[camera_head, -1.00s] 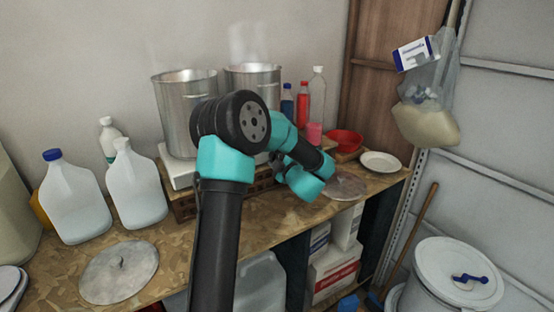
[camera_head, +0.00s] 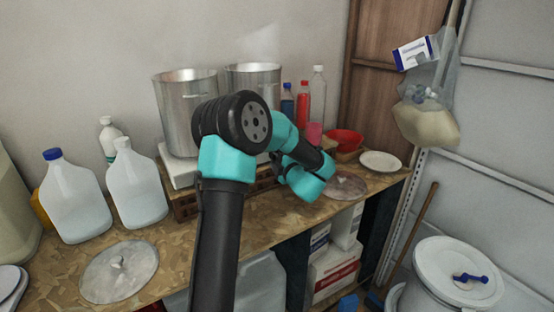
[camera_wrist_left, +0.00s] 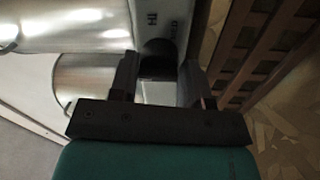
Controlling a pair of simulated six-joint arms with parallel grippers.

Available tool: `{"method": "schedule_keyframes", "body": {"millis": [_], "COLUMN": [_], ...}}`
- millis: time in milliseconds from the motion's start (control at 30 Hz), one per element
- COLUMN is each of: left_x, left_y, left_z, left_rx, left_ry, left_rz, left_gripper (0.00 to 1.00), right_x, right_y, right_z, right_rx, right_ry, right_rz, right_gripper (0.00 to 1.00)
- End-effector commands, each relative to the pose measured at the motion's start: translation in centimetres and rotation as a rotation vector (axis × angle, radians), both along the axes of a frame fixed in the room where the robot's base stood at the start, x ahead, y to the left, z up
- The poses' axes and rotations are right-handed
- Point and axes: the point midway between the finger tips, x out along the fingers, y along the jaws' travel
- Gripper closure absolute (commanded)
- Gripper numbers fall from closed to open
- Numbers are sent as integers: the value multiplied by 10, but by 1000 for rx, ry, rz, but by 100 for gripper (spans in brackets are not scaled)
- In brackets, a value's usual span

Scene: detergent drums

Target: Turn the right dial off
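The stove (camera_head: 182,172) is a white unit on a wooden crate, with two steel pots on it. In the left wrist view, a dark round dial (camera_wrist_left: 158,50) sits on the stove's pale front panel (camera_wrist_left: 153,16), which has printed marks including "HI". My left gripper (camera_wrist_left: 160,66) has its two fingers apart, one on each side of the dial. A small gap seems to show on both sides; I cannot tell whether they touch it. In the head view my left arm hides the dials and the gripper's fingers. My right gripper is in neither view.
The left pot (camera_head: 183,100) and right pot (camera_head: 252,82) stand close above my wrist. Bottles (camera_head: 303,105), a red bowl (camera_head: 345,141) and a white plate (camera_head: 381,161) are to the right. White jugs (camera_head: 136,188) and a round lid (camera_head: 119,271) are on the bench at left.

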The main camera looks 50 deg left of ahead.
Motion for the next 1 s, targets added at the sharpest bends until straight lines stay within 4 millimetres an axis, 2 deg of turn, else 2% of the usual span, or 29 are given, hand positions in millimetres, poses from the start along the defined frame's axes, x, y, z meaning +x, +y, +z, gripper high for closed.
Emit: {"method": "schedule_keyframes", "body": {"millis": [33,200,567,767,1000], "left_x": [0,0,0,-4,-12], "left_y": [0,0,-4,-24,-68], "left_z": [-1,0,1,0,-2], "left_rx": [-1,1,2,1,2], "left_ry": [2,1,0,0,1], "left_rz": [0,0,-2,-3,-4], "left_gripper": [53,36,36,36,36], "right_x": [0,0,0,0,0], "right_y": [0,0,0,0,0], "right_z": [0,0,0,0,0], "right_rx": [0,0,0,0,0], "right_ry": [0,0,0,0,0], "right_rz": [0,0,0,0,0], "right_gripper": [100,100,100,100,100]}}
